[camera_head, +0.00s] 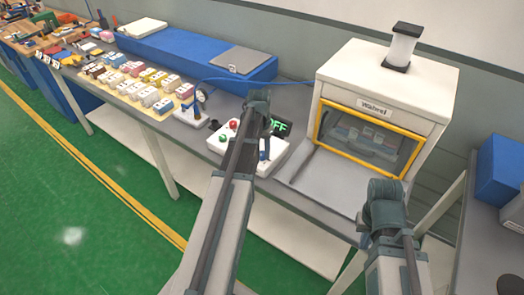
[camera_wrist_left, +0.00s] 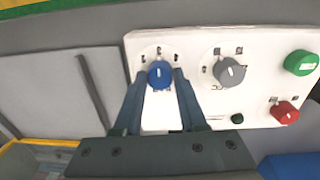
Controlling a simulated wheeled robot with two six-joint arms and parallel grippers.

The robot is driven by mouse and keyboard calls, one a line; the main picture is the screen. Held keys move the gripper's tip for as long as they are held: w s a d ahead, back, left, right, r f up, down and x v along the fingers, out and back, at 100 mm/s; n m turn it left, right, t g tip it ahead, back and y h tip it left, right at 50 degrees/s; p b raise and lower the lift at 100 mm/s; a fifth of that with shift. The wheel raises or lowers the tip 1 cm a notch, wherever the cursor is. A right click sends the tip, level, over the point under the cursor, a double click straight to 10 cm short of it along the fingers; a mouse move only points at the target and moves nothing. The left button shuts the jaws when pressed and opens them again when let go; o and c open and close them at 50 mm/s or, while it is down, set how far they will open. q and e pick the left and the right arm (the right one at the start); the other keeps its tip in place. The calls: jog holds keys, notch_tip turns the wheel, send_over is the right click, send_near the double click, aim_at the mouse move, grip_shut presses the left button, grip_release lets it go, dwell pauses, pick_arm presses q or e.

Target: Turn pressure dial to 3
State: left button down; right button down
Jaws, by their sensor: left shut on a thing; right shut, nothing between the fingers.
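A white control box (camera_wrist_left: 185,115) shows in the left wrist view with a blue dial (camera_wrist_left: 160,75) and a grey dial (camera_wrist_left: 230,71) beside it. Each dial has small marks around it. My left gripper (camera_wrist_left: 161,80) is shut on the blue dial, one finger on each side. In the head view the control box (camera_head: 216,141) stands on the bench, and my left arm covers part of it and most of the dials. My right gripper (camera_head: 386,200) is over the bench's front right side, shut and empty; its fingertips are hard to make out.
A green button (camera_wrist_left: 301,62) and red button (camera_wrist_left: 285,112) sit on the box. A white machine with a yellow-framed window (camera_head: 372,135) is to the right. Several small blocks and a blue mattress-like slab (camera_head: 180,52) lie left.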

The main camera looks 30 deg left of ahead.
aim_at(261, 152)
dwell(0.4)
pick_arm(q)
jog(key=shift+c, duration=2.3)
grip_release()
jog(key=shift+r, duration=0.1)
notch_tip(261, 152, up, 14)
jog(key=p, duration=1.3)
jog(key=shift+a+f+p, duration=0.25)
jog(key=shift+a+p, duration=0.05)
jog(key=shift+p, duration=0.1)
